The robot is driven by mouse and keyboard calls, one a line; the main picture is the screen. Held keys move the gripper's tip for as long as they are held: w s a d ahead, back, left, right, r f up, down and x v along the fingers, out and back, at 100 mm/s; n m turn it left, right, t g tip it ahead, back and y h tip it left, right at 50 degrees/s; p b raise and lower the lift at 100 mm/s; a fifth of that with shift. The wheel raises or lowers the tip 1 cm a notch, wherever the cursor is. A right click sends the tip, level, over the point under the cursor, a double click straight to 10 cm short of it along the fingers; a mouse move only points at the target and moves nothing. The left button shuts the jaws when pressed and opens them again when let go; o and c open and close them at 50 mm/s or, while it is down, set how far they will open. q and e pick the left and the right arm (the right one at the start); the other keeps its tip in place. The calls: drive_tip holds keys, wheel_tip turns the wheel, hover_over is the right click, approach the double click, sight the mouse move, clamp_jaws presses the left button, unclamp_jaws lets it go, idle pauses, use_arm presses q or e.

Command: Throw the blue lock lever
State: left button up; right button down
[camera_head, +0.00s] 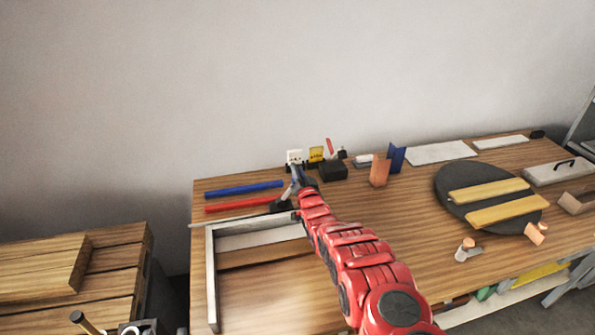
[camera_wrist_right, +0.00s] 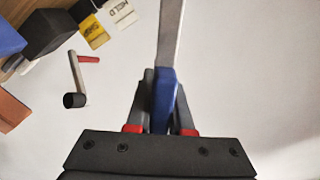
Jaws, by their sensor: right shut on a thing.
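The blue lock lever shows in the right wrist view as a pale metal bar (camera_wrist_right: 171,35) with a blue grip (camera_wrist_right: 163,98). The blue grip is between the fingers of my right gripper (camera_wrist_right: 160,95), which is shut on it. In the head view my right gripper (camera_head: 298,182) is at the back left part of the bench, by the wall. There the gripper and arm hide most of the lever, and I cannot tell its angle. The lever's pivot is not clear in either view. My left gripper is not in view.
A red-handled crank (camera_wrist_right: 77,75) stands to the side, with a white sign (camera_wrist_right: 119,12), a yellow sign (camera_wrist_right: 95,35) and a black block (camera_wrist_right: 48,35) near it. Blue (camera_head: 243,189) and red (camera_head: 243,204) bars and a frame (camera_head: 211,265) lie on the bench.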

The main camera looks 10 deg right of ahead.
drive_tip(key=shift+a, duration=0.1)
idle(0.5)
drive_tip(key=s+a+n+b, duration=0.1)
drive_tip(key=a+n+b, duration=0.1)
drive_tip(key=a+n, duration=1.1)
drive_tip(key=shift+n, duration=0.5)
drive_tip(key=shift+a+f, duration=0.1)
drive_tip(key=shift+a, duration=0.05)
drive_tip(key=c, duration=0.8)
unclamp_jaws()
drive_tip(key=shift+s, duration=0.1)
